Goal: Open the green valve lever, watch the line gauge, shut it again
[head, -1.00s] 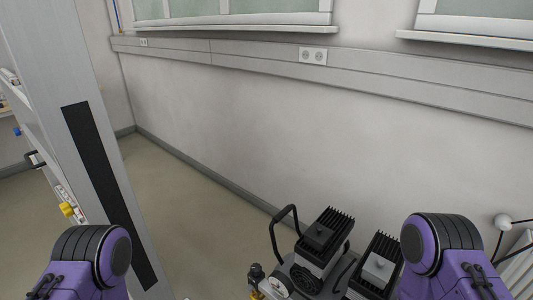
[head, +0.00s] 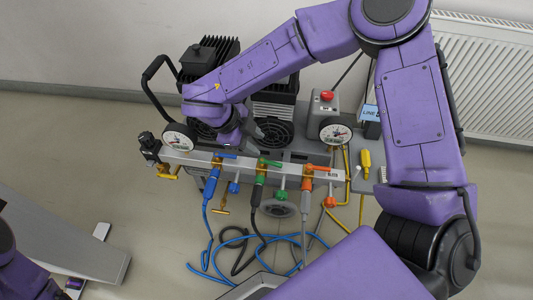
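The green valve lever (head: 271,163) sits on top of the metal manifold bar (head: 200,160), between a blue lever (head: 224,156) and an orange lever (head: 317,168). It lies roughly along the bar. A round white gauge (head: 335,131) stands at the bar's right end, near a blue label reading LINE (head: 370,112). Another gauge (head: 178,138) is at the left end. My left gripper is out of view.
Pumps with black ribbed tops (head: 215,57) stand behind the bar. A red button box (head: 325,103) is beside them. Blue and black hoses (head: 232,240) hang down to the floor. A radiator (head: 485,75) is at the right. Floor at the left is mostly clear.

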